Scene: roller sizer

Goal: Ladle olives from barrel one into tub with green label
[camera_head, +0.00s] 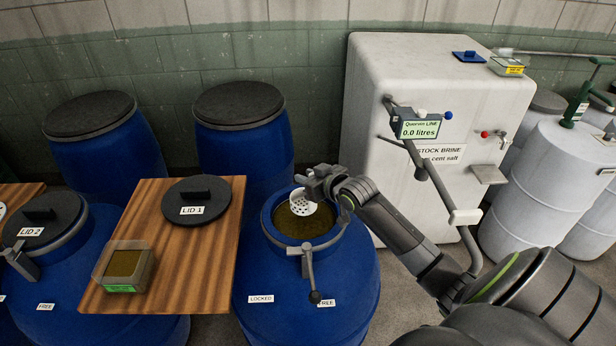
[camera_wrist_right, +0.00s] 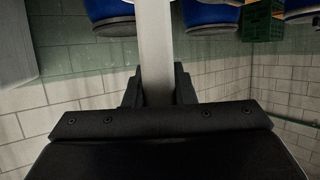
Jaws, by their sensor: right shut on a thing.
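Barrel one (camera_head: 350,275) is a blue barrel, open at the top, with dark brownish-green contents in its mouth. Its lid, marked LID 1 (camera_head: 190,211), lies on the wooden board to the left. The tub with the green label (camera_head: 120,288) stands on that board and looks filled with something olive-brown. My right gripper (camera_head: 320,184) is above the barrel mouth, shut on the ladle. The ladle's white perforated bowl (camera_head: 301,205) hangs over or in the mouth; whether it touches the contents is unclear. Its grey handle shows between the jaws in the wrist view (camera_wrist_right: 157,50). My left gripper is out of view.
A clamp lever (camera_head: 311,270) sits on the barrel's front rim, by LOCKED and FREE labels. A closed barrel with LID 2 (camera_head: 40,215) stands at left. A white brine tank (camera_head: 380,90) with a 0.0 litres display (camera_head: 418,130) stands behind right. A yellow-labelled tub (camera_head: 508,66) is on top.

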